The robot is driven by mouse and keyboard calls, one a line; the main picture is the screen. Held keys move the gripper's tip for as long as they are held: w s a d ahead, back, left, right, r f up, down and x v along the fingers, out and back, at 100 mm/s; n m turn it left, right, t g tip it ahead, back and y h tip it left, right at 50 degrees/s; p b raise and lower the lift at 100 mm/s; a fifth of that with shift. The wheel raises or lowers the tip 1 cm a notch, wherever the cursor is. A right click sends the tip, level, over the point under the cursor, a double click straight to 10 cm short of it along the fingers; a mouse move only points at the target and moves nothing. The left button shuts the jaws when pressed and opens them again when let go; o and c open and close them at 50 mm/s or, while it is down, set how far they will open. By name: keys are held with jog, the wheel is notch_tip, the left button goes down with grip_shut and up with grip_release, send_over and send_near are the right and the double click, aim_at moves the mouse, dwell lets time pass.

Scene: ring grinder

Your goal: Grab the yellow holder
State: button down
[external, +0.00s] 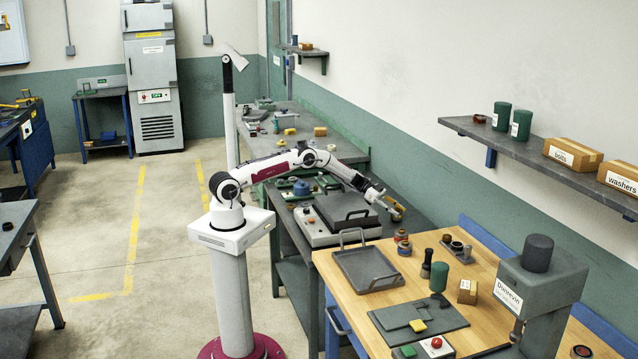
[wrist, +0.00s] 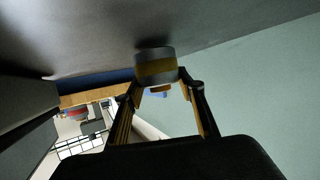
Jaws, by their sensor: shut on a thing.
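A short round piece, grey with a yellow band, which I take for the yellow holder (wrist: 156,69), is between my fingertips in the wrist view. My gripper (wrist: 161,84) is shut on it, one finger at each side.
A grey hot-plate-like press (external: 345,213) stands just left of the gripper. A grey press machine (external: 540,290) stands at right. A wall shelf (external: 540,155) runs above the bench.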

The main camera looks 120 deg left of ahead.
aim_at(397, 209)
jog(key=shift+r, duration=4.8)
